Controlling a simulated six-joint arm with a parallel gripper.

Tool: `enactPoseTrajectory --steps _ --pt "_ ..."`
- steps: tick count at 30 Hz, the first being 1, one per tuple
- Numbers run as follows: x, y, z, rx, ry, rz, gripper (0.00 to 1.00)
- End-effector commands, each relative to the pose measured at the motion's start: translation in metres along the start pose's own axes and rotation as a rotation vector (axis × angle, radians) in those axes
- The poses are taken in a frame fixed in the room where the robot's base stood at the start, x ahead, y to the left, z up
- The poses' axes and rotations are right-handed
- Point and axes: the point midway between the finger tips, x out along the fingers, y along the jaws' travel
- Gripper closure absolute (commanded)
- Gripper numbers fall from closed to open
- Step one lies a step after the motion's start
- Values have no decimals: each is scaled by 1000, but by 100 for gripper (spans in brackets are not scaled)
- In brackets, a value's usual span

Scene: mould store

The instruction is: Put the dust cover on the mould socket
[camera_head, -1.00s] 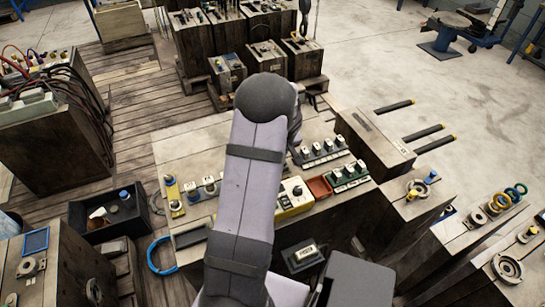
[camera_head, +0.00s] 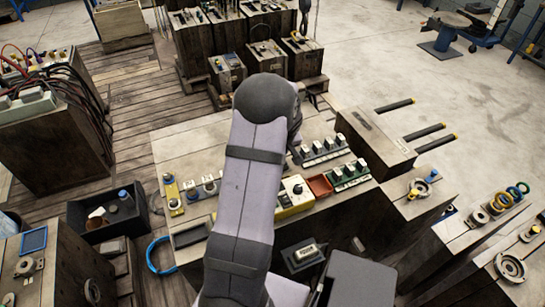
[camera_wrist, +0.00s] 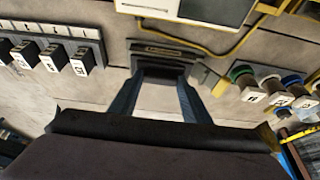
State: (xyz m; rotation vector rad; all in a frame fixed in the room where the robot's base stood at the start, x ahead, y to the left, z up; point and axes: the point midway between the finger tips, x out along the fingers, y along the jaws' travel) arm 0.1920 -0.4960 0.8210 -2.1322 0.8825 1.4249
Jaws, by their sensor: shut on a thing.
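In the wrist view the two dark blue fingers of my gripper (camera_wrist: 163,84) reach forward and are shut on a dark, flat-edged piece (camera_wrist: 165,72), probably the dust cover. Only its near edge shows between the fingertips. Just beyond it on the bench lies a dark grey rectangular fitting (camera_wrist: 165,49) with a thin pale line, which may be the mould socket. I cannot tell whether the held piece touches it. In the head view my arm hides the gripper, the held piece and the bench under them.
A rail of black plugs with white labels (camera_wrist: 50,55) lies left in the wrist view. Coloured round connectors with white labels (camera_wrist: 270,90) stand right. A yellow cable (camera_wrist: 180,42) runs beyond the fitting. In the head view a red tray (camera_head: 319,185) sits at the bench's front edge.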

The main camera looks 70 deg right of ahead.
Motion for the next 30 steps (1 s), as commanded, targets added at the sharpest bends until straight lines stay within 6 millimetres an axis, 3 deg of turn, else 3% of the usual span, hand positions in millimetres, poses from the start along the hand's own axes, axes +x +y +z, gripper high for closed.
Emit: enactPoseTrajectory --steps 11,12,14,20,23,30 --pt "0 0 0 0 1 1 80" --pt "0 0 0 0 1 1 52" --pt "0 0 0 0 1 1 38" --pt "0 0 0 0 1 0 35" --pt "0 0 0 0 0 0 19" --pt "0 0 0 0 0 0 19"
